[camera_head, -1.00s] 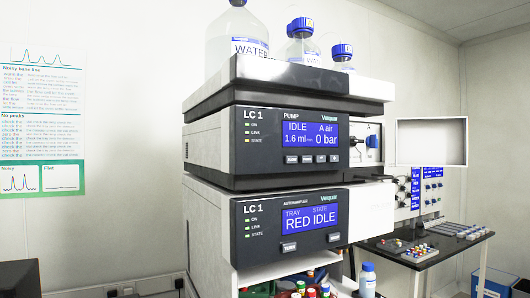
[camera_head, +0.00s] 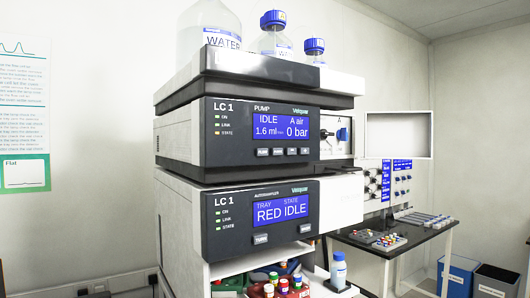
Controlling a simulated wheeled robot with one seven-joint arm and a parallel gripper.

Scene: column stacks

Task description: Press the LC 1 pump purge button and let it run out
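The LC 1 pump (camera_head: 258,135) is the dark-fronted upper module of the stack in the middle of the head view. Its blue screen (camera_head: 282,125) reads IDLE, A air, 1.6 ml/min and 0 bar. A row of small buttons (camera_head: 284,152) sits under the screen; their labels are too small to read, so I cannot tell which is purge. The pump's ON and LINK lights look pale and its STATE light yellowish. A valve knob (camera_head: 326,134) shows at the pump's right side. My gripper is not in view.
The LC 1 autosampler (camera_head: 262,217) below reads RED IDLE. Bottles, one a WATER bottle (camera_head: 210,28), stand on the top tray. Capped vials and a blue-capped bottle (camera_head: 338,270) are below. A black table (camera_head: 400,240) and bins (camera_head: 458,272) stand at right.

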